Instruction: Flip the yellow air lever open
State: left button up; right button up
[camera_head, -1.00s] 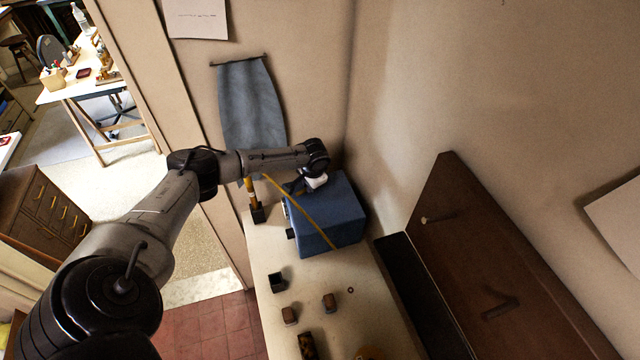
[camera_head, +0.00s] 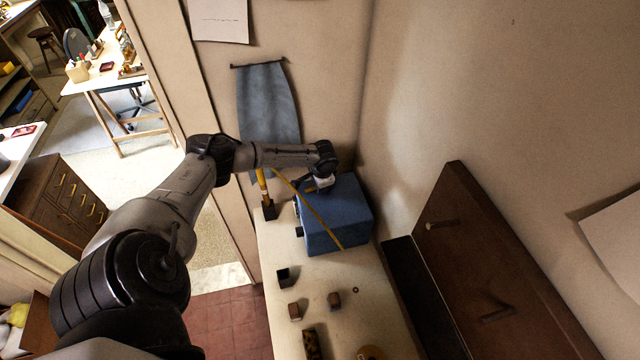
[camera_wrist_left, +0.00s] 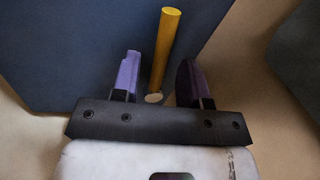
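My left gripper (camera_head: 320,184) is at the far top edge of a blue box (camera_head: 340,218) on the bench. In the left wrist view, its two purple-padded fingers (camera_wrist_left: 156,80) are spread apart. A yellow rod, the lever (camera_wrist_left: 166,45), stands up from a small pale round mount on the blue face. Its lower part shows between the fingers, with gaps visible on both sides. In the head view I cannot make out the lever for certain at the gripper. My right gripper is in neither view.
A thin yellow strip (camera_head: 308,208) slants across the blue box. A yellow-handled tool (camera_head: 262,183) stands in a black holder to its left. Small blocks (camera_head: 334,299) lie on the pale bench (camera_head: 276,246) in front. A brown board (camera_head: 470,265) is at right.

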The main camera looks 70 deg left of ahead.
pick_arm(q)
notch_tip(320, 180, up, 14)
jog(key=d+b, duration=0.1)
jog(key=d, duration=0.1)
jog(key=shift+d+f, duration=0.2)
jog(key=shift+d, duration=0.15)
dwell(0.8)
